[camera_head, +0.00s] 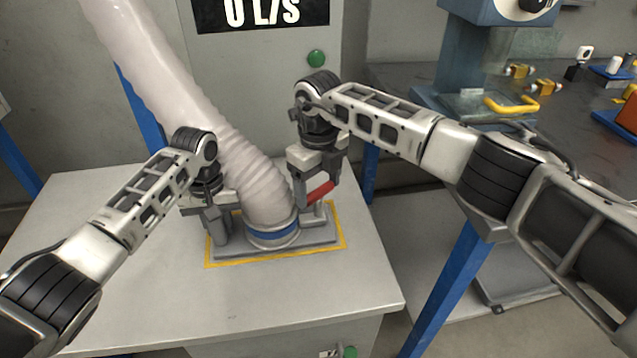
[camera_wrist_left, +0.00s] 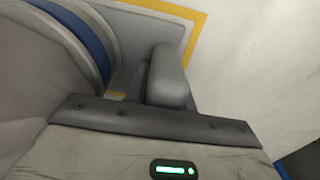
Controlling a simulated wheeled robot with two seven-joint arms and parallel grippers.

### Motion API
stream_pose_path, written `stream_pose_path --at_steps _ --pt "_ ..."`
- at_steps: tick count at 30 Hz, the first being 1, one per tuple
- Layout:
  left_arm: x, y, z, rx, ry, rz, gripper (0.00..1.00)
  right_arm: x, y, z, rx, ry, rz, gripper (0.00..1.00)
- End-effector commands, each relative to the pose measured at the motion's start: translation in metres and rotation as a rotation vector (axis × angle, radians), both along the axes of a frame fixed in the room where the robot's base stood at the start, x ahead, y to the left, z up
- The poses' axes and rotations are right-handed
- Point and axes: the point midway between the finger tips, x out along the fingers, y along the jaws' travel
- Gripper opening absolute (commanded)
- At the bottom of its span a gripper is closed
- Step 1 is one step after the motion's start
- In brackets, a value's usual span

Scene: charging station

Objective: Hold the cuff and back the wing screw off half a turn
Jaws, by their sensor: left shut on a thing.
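The pale ribbed hose (camera_head: 255,170) comes down to a cuff with a blue band (camera_head: 274,237), seated on a grey base plate (camera_head: 318,237). The band also shows at the upper left of the left wrist view (camera_wrist_left: 82,32). My left gripper (camera_head: 216,228) is at the cuff's left side, low over the plate, shut on a grey part of the cuff (camera_wrist_left: 170,78). My right gripper (camera_head: 315,190) points down at the cuff's right side, around a red bar (camera_head: 320,193), which may be the wing screw. Its fingertips are partly hidden, so its grip is unclear.
A yellow outline (camera_head: 237,262) frames the plate on the light grey cabinet top (camera_head: 120,290), whose front is clear. A cabinet with a "0 L/S" sign (camera_head: 262,12) stands behind. A dark bench (camera_head: 400,82) with a yellow handle (camera_head: 511,105) is at the right.

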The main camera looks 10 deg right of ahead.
Motion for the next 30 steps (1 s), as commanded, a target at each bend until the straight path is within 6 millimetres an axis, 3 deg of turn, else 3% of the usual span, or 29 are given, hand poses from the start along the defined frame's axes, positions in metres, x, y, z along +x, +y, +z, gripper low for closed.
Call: stream_pose_path --at_steps 12,20,21,23,30 --pt "0.0003 0.0001 0.0004 0.0 -0.001 0.0 0.0 0.0003 -0.0002 0.0011 -0.001 0.0 0.274 0.49" --pt "0.0003 0.0002 0.0003 0.001 -0.001 0.0 0.0 0.0002 0.0001 0.0011 0.001 -0.001 0.284 0.49" --pt "0.0003 0.0002 0.0003 0.001 -0.001 0.0 0.0 0.0002 0.0001 0.0011 0.001 -0.001 0.283 0.75" --pt "0.0003 0.0002 0.0002 0.001 -0.001 0.0 0.0 0.0002 0.0001 0.0011 0.001 -0.001 0.283 0.92" --pt "0.0002 0.0002 0.0002 0.0 -0.001 0.0 0.0 0.0001 0.0001 0.0008 0.001 -0.001 0.282 0.95"
